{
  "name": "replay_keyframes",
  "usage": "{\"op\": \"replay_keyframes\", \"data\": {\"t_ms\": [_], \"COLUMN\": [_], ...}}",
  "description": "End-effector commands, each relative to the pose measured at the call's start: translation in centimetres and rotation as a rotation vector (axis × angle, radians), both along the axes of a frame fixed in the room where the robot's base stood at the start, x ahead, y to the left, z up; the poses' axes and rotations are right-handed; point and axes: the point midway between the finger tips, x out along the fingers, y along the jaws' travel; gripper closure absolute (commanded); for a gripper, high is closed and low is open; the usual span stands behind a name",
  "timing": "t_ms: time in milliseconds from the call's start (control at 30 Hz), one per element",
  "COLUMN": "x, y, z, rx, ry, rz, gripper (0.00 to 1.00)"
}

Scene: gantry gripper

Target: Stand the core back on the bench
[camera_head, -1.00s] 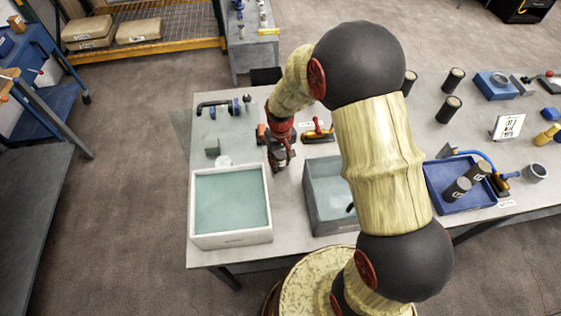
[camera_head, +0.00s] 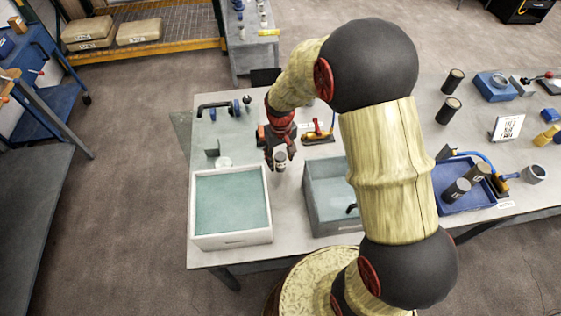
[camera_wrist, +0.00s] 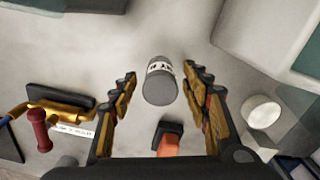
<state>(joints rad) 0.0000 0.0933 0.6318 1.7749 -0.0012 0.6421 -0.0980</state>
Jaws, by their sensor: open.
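The core, a grey cylinder with a pale lettered band, is between my gripper's spread fingers in the wrist view (camera_wrist: 160,84). It looks upright on the bench, with clear gaps on both sides. In the head view the core (camera_head: 280,160) shows just below my gripper (camera_head: 278,151), between the two tanks and behind them. My gripper (camera_wrist: 159,76) is open and not touching the core. The core's foot is hard to make out. The grey bench top (camera_head: 290,215) shows around it.
A white-rimmed tank (camera_head: 230,240) of greenish liquid stands front left, and a grey tank (camera_head: 313,200) front right. A red-and-yellow tool (camera_head: 319,134) lies behind right. A blue tray (camera_head: 455,207) holds dark cylinders; others stand beyond. A white disc (camera_wrist: 261,110) is nearby.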

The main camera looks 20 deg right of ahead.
Motion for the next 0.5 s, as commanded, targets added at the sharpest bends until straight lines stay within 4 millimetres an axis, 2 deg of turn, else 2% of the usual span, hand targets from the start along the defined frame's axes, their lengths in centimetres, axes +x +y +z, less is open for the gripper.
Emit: {"op": "replay_keyframes", "data": {"t_ms": [33,200,400,500], "x": [0.1,0.1,0.0,0.0], "y": [0.0,0.0,0.0,0.0], "z": [1.4,4.9,7.9,8.6], "rx": [0.0,0.0,0.0,0.0], "ry": [-0.004,-0.004,-0.002,0.0], "rz": [0.0,0.0,0.0,0.0], "gripper": [0.53,0.53,0.53,0.53]}}
